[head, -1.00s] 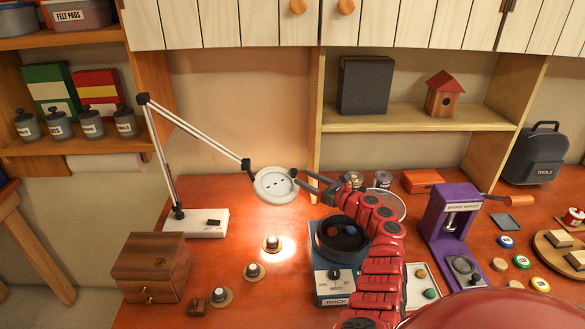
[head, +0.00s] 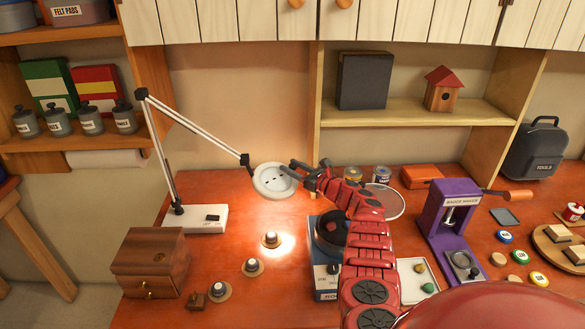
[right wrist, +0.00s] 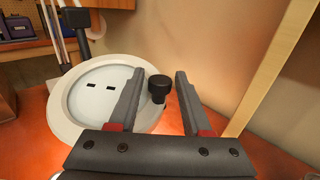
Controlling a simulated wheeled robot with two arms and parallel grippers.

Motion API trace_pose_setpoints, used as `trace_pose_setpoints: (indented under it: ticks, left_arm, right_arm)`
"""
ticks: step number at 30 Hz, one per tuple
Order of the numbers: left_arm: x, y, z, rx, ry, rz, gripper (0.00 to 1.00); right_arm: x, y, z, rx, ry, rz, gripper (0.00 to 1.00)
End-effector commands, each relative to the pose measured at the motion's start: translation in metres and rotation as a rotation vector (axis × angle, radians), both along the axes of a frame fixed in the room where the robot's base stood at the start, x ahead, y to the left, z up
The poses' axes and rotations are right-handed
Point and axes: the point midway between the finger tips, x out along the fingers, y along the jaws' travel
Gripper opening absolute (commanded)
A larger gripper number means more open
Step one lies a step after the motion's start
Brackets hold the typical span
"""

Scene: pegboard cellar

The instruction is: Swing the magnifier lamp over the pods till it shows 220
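The magnifier lamp's round white head (head: 273,181) hangs above the table on a jointed white arm (head: 196,128); its base (head: 205,219) stands at the left. Three small round pods (head: 271,240), (head: 253,267), (head: 219,290) sit in a slanting row, the farthest in the bright light patch. My right gripper (head: 296,169) is open at the right edge of the lamp head. In the right wrist view its fingers lie either side of a black knob (right wrist: 158,88) on the lamp's rim, apart from it. The lens (right wrist: 100,93) shows small dark marks; I see no readable 220. My left gripper is out of view.
A wooden drawer box (head: 150,262) stands left of the pods. A blue rock machine (head: 325,270) is partly hidden behind my right arm. A purple badge maker (head: 450,220) stands farther right. The table left of the lamp light is fairly clear.

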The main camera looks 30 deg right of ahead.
Motion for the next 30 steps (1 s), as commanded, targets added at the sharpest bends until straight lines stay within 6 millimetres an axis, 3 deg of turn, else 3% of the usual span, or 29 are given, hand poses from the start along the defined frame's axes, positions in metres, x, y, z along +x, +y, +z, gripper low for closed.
trace_pose_setpoints:
  ticks: [1, 7, 8, 30]
  left_arm:
    - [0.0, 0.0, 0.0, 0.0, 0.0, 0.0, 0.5]
    - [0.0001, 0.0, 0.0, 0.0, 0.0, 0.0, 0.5]
    - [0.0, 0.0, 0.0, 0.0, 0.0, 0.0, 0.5]
    - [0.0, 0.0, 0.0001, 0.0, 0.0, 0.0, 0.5]
  right_arm:
    - [0.0, 0.0, 0.0, 0.0, 0.0, 0.0, 0.38]
    - [0.0, 0.0, 0.0002, 0.0, 0.0, 0.0, 0.02]
    - [0.0, 0.0, 0.0002, 0.0, 0.0, 0.0, 0.0]
    - [0.0, -0.0001, 0.0006, 0.001, -0.001, 0.0, 0.0]
